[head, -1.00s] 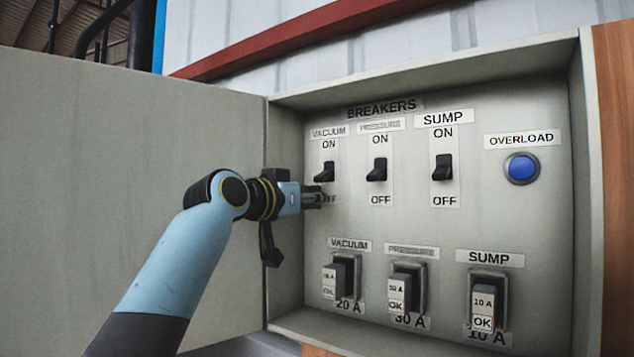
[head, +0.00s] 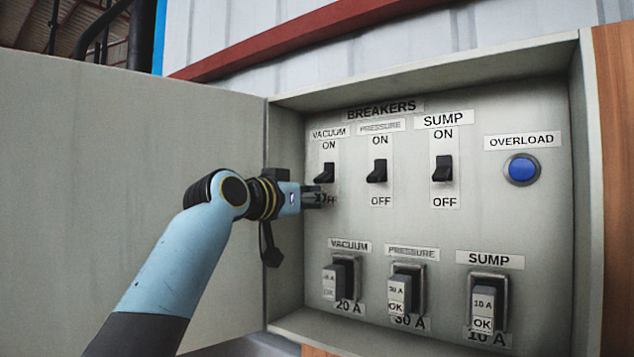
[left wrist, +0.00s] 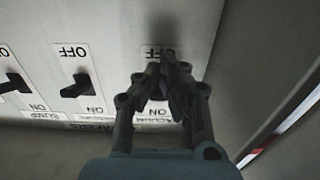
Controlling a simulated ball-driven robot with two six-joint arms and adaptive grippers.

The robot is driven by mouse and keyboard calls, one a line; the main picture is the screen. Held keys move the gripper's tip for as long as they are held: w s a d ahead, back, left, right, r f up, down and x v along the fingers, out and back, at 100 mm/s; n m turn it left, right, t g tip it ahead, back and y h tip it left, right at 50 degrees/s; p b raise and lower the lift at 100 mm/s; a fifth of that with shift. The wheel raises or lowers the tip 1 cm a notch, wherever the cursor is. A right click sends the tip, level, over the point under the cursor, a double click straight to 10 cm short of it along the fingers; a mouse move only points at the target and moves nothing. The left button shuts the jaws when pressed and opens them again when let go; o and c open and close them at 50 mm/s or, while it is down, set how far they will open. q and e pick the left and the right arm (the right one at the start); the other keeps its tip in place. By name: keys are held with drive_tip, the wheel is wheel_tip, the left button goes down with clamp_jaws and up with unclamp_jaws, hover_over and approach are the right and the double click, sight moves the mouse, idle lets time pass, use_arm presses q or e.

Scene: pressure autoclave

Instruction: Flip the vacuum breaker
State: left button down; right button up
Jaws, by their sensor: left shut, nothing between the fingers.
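The vacuum breaker (head: 325,173) is a small black toggle at the upper left of the panel, between its ON and OFF labels. In the head view its lever looks posed like the pressure and sump levers. My left gripper (head: 319,197) is shut and empty, its tips just below the vacuum lever and partly over its OFF label. In the left wrist view the shut fingers (left wrist: 167,62) cover most of the vacuum breaker and overlap its OFF label. I cannot tell whether they touch the lever. My right gripper is not in view.
The pressure breaker (head: 377,171) and sump breaker (head: 442,169) stand to the right, then the blue overload button (head: 522,168). Several fuse blocks, including the sump one (head: 484,302), sit below. The open cabinet door (head: 130,190) lies left, close to my arm.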

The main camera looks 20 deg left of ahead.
use_arm(q)
drive_tip(key=shift+r+p, duration=0.95)
drive_tip(key=shift+r, duration=0.35)
drive_tip(key=f+p+v, duration=0.1)
drive_tip(key=p+v, duration=0.1)
drive_tip(key=v, duration=0.7)
idle(0.4)
drive_tip(key=shift+f, duration=0.15)
